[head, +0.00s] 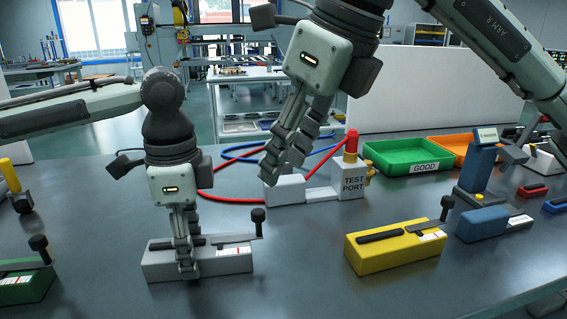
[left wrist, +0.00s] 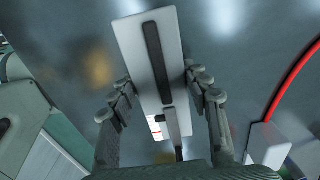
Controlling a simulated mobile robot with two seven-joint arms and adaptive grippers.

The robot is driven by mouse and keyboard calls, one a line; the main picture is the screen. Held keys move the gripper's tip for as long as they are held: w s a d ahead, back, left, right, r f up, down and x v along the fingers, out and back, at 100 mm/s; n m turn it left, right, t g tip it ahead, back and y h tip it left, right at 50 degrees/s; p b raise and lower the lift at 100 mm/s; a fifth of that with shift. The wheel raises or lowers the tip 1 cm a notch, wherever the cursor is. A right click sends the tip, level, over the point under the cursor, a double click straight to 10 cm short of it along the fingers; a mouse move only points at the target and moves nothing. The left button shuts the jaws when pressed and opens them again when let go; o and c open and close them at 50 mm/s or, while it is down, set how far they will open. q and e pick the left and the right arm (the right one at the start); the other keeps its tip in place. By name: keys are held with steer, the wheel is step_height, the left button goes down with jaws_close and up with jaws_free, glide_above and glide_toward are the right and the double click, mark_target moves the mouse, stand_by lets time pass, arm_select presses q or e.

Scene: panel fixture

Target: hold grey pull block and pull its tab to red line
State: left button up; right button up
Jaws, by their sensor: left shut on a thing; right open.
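The grey pull block (head: 220,266) lies flat on the dark table at the front left, with a dark slot along its top. Its tab (head: 222,238) is a grey bar ending in an upright black knob (head: 258,215) at the right end. A white label with a red line (head: 236,251) is on top near that end. My left gripper (head: 187,272) is shut across the block's middle from above. The left wrist view shows its fingers on both sides of the block (left wrist: 171,22). My right gripper (head: 272,172) is open and empty, above the table behind and right of the block.
A white test port (head: 352,182) with red and blue hoses stands behind. A yellow block (head: 395,248) and a blue block (head: 482,224) lie right, a green block (head: 30,285) at far left. Green (head: 413,158) and orange trays (head: 466,152) stand at the back. Table between grey and yellow blocks is clear.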

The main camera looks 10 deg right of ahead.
arm_select(q)
steer(key=o, duration=1.6)
steer(key=shift+c, duration=0.2)
steer(key=shift+r, duration=0.15)
steer(key=a+r+p, duration=0.2)
steer(key=r, duration=0.5)
steer(key=a+r+p, duration=0.2)
steer(key=a+r, duration=0.1)
steer(key=r, duration=0.4)
steer(key=shift+r, duration=0.35)
steer(key=shift+s, duration=0.15)
